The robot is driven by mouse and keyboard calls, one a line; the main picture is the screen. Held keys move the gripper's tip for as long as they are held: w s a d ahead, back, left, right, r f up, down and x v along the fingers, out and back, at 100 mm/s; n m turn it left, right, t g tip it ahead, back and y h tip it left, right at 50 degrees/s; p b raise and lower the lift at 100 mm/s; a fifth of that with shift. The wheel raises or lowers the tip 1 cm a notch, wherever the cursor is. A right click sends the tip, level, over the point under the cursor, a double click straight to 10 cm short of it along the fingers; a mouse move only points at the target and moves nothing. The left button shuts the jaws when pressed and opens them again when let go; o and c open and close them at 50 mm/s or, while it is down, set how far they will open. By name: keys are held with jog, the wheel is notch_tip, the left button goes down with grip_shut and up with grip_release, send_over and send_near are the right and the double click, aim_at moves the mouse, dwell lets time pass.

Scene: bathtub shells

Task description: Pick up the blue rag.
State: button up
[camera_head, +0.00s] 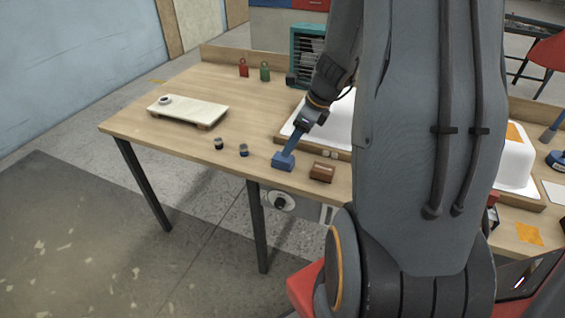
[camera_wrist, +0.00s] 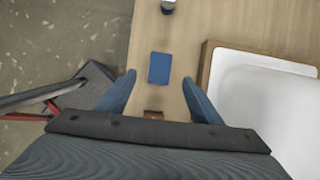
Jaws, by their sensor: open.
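The blue rag (camera_head: 283,162) lies on the wooden table near its front edge, looking like a small folded blue block. In the wrist view the blue rag (camera_wrist: 159,64) shows as a blue rectangle ahead, between the two fingertips in the picture. My gripper (camera_head: 291,149) reaches down over it from the upper right, and its blue fingers overlap the rag in the head view. In the wrist view my gripper (camera_wrist: 159,77) is open, with nothing held between the fingers. I cannot tell how much height is left between fingertips and rag.
A brown block (camera_head: 322,172) sits right of the rag, close to the gripper. Two small dark jars (camera_head: 243,150) (camera_head: 219,144) stand to the left. A white tub shell (camera_wrist: 264,105) on a wooden base is close on the right. A pale board (camera_head: 188,109) lies farther left.

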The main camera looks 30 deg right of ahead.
aim_at(283, 161)
jog(key=x, duration=0.7)
jog(key=shift+f, duration=0.15)
jog(key=shift+c, duration=0.4)
jog(key=c, duration=1.1)
